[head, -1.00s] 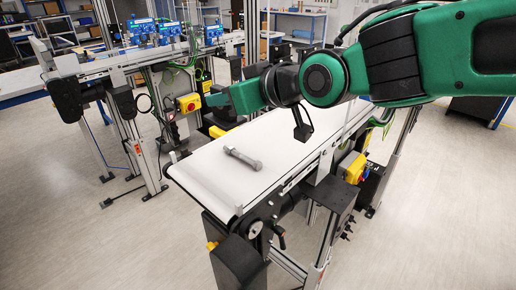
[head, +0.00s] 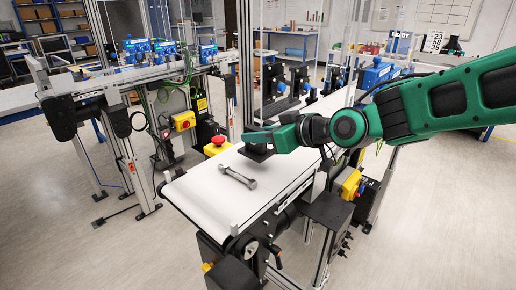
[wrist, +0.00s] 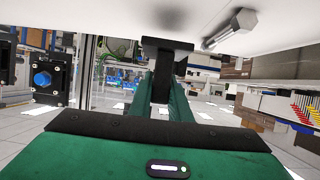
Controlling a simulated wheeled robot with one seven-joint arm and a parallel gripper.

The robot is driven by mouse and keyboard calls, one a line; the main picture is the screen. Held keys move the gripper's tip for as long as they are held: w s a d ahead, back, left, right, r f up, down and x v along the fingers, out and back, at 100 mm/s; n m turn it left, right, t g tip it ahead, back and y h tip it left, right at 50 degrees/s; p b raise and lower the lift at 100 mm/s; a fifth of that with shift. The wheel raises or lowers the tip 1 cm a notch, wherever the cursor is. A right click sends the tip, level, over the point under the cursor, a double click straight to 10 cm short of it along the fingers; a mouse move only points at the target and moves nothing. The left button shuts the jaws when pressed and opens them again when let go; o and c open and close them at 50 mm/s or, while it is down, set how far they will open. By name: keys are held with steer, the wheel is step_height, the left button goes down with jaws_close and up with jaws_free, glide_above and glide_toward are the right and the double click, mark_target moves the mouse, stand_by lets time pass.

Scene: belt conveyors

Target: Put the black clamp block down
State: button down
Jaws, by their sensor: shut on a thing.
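The black clamp block (head: 257,153) is in my gripper (head: 264,139) over the white conveyor belt (head: 215,206), toward its far left edge in the head view. In the wrist view the block (wrist: 167,45) shows as a dark T-shaped piece at the end of the green fingers of my gripper (wrist: 163,84). The gripper is shut on it. The block is close to the belt; whether it touches the belt I cannot tell. Part of the block is hidden by the fingers.
A grey bolt (head: 238,177) lies on the belt, nearer the front end than the block; it also shows in the wrist view (wrist: 230,30). A red emergency button on a yellow box (head: 217,146) stands beside the belt's left edge. The belt's front end is clear.

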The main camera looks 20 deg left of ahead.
mark_target(265, 147)
steer(key=shift+f, duration=1.8)
steer(key=c, duration=1.6)
jaws_free()
steer(key=shift+f, duration=0.1)
steer(key=shift+c, duration=0.2)
steer(key=shift+s+d+r, duration=0.1)
steer(key=shift+d+r, duration=0.2)
steer(key=shift+d, duration=0.1)
steer(key=v, duration=1.1)
steer(key=shift+r, duration=0.1)
